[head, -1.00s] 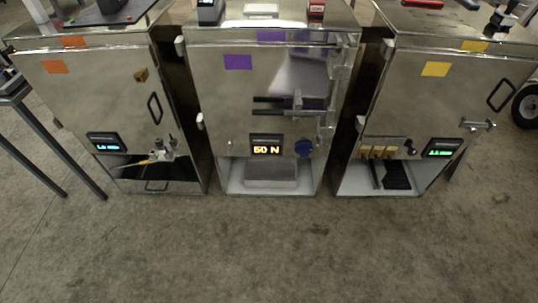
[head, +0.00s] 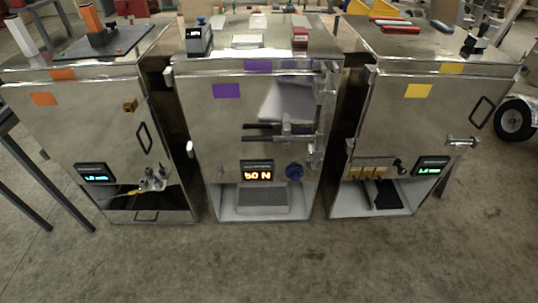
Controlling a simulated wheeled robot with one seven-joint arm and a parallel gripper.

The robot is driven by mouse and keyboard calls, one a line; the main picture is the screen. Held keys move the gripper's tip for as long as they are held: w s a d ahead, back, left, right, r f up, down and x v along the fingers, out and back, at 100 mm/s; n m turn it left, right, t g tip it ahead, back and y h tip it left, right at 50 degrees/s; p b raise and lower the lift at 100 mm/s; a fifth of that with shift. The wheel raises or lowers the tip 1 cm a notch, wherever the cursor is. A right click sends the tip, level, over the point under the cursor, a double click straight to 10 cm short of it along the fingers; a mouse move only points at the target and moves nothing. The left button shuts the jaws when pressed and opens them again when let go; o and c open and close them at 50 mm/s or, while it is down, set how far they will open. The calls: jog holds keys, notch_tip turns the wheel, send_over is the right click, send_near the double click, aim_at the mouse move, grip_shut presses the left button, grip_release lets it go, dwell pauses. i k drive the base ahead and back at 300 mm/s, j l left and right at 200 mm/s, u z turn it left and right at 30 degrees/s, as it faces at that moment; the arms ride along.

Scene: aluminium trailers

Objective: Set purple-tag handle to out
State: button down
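The purple-tag cabinet (head: 215,130) stands in the middle, a shiny metal box with purple tags (head: 226,91) on its door and top edge. On the right half of its door is a handle (head: 262,138) with two dark horizontal bars pointing left from a metal bracket. A vertical metal latch assembly (head: 323,110) runs along the door's right edge. An open lower bay (head: 230,212) holds a grey block. My gripper is not in view.
An orange-tag cabinet (head: 85,130) stands at left and a yellow-tag cabinet (head: 400,125) at right, with narrow gaps between. Small items, including a red-topped block (head: 300,38), sit on top. The concrete floor (head: 270,265) in front is clear. A wheel (head: 514,119) is at far right.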

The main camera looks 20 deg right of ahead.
aim_at(318, 138)
jog(key=i+l, duration=0.1)
jog(key=i, duration=0.5)
jog(key=i+l+u, duration=0.1)
jog(key=i, duration=0.45)
